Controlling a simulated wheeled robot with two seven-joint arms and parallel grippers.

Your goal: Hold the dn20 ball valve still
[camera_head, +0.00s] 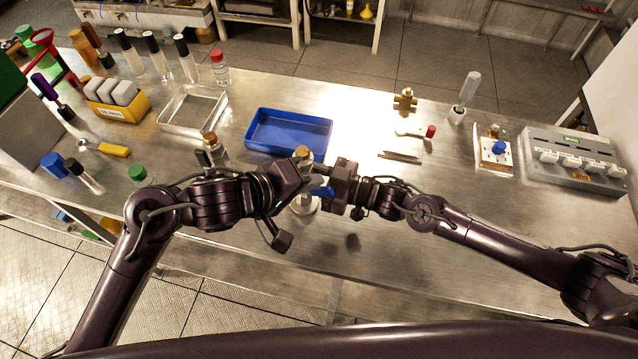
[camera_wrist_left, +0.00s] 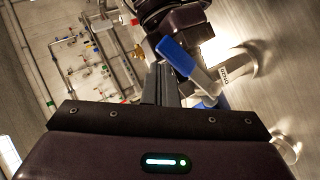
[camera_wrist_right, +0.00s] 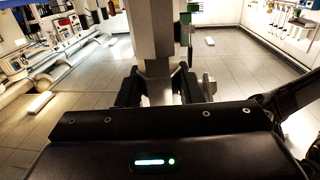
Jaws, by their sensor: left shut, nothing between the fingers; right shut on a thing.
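The DN20 ball valve (camera_wrist_left: 207,80) shows in the left wrist view as a pale body marked DN20 with a blue lever (camera_wrist_left: 175,55). In the head view its blue part (camera_head: 322,192) sits between my two grippers, mostly hidden by them. My right gripper (camera_head: 330,184) is shut on the valve; its wrist view shows a grey metal piece (camera_wrist_right: 158,85) between the fingers. My left gripper (camera_wrist_left: 161,84) is shut and empty, its fingers together close beside the blue lever. I cannot tell whether they touch it.
A blue tray (camera_head: 288,131) lies just behind the grippers, with a metal tray (camera_head: 192,112) to its left. A brass fitting (camera_head: 405,99), a red-ended white tool (camera_head: 416,132) and a grey device (camera_head: 575,160) stand to the right. The bench front right is clear.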

